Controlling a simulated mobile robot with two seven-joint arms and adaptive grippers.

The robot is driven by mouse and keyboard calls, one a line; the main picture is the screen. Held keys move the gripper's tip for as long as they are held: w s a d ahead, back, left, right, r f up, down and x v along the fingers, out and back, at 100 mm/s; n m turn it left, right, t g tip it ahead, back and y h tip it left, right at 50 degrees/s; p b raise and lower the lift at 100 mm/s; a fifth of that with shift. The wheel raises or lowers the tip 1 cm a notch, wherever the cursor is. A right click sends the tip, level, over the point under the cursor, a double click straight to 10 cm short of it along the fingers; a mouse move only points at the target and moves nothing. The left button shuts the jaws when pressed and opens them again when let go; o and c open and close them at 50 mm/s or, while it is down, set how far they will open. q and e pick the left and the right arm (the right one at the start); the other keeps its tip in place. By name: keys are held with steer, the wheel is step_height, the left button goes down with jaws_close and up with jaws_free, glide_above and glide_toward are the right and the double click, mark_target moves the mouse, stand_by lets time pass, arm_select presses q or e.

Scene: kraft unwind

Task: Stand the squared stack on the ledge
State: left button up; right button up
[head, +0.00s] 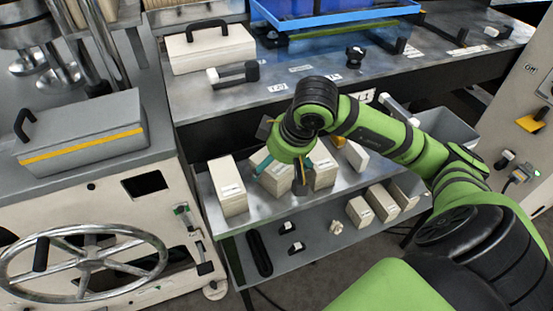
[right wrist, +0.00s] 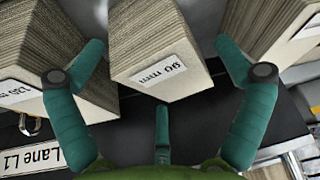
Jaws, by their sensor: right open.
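Several beige paper stacks stand on a grey metal shelf (head: 320,192) below the worktable in the head view. The leftmost stack (head: 228,188) stands apart from the middle stack (head: 277,180) and another stack (head: 322,174). I cannot tell which is the squared stack. My right gripper (head: 285,168) is over the middle stacks, its teal fingers spread. In the right wrist view, a stack labelled 90 mm (right wrist: 155,50) lies in the gap between the open fingers (right wrist: 160,68); contact is not clear. Another stack (right wrist: 40,65) is at the left finger. My left gripper is not in view.
A lower shelf (head: 310,240) holds more stacks (head: 382,203) and small parts. A white case (head: 210,48) and a blue tray (head: 330,14) stand on the worktable. A machine with a handwheel (head: 85,262) is at left. A Lane L1 label (right wrist: 32,158) shows in the wrist view.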

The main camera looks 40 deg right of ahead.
steer(key=shift+r, duration=0.35)
steer(key=v, duration=1.1)
steer(key=shift+s+r+b, duration=0.2)
steer(key=shift+r+b, duration=0.1)
steer(key=shift+b, duration=0.05)
